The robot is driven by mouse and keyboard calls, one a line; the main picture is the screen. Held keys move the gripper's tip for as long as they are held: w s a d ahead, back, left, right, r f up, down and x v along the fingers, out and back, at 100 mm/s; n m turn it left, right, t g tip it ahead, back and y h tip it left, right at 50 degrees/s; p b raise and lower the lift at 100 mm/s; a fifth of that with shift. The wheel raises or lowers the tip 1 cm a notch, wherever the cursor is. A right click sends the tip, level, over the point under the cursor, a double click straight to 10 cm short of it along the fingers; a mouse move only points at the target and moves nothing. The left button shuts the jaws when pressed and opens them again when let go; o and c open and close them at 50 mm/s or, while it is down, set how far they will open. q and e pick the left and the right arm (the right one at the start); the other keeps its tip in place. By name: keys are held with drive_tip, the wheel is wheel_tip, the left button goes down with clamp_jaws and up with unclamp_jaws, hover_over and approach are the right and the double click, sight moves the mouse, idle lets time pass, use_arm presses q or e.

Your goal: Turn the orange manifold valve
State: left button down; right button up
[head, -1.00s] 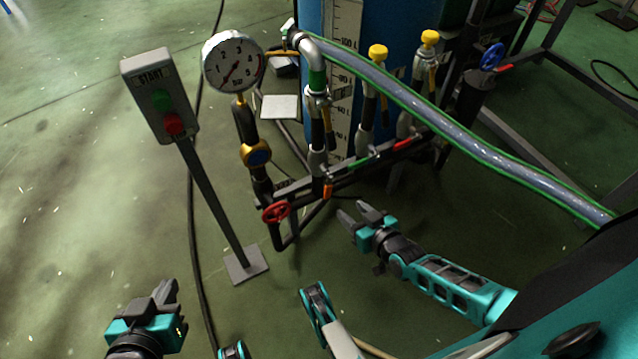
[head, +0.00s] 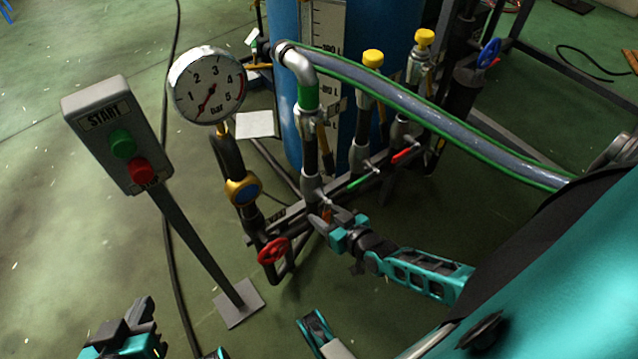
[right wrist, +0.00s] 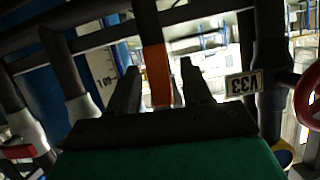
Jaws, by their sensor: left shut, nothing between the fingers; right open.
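The orange valve handle (head: 327,214) is on the black pipe manifold low in the middle of the head view, partly hidden by my right gripper (head: 325,226). In the right wrist view the orange handle (right wrist: 157,74) shows between the two dark fingers of my open right gripper (right wrist: 160,88), with gaps on both sides. I cannot tell how deep it sits between them. My left gripper (head: 143,318) is shut and empty above the floor at the lower left, far from the manifold.
A red handwheel (head: 273,250) is left of my right gripper. A pressure gauge (head: 207,86) and a START button box (head: 118,135) stand further left. Red (head: 405,154) and green (head: 364,180) handles are on the manifold to the right. A clear hose (head: 440,118) crosses above.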

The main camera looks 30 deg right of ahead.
drive_tip(key=shift+c, duration=0.4)
clamp_jaws()
idle(0.4)
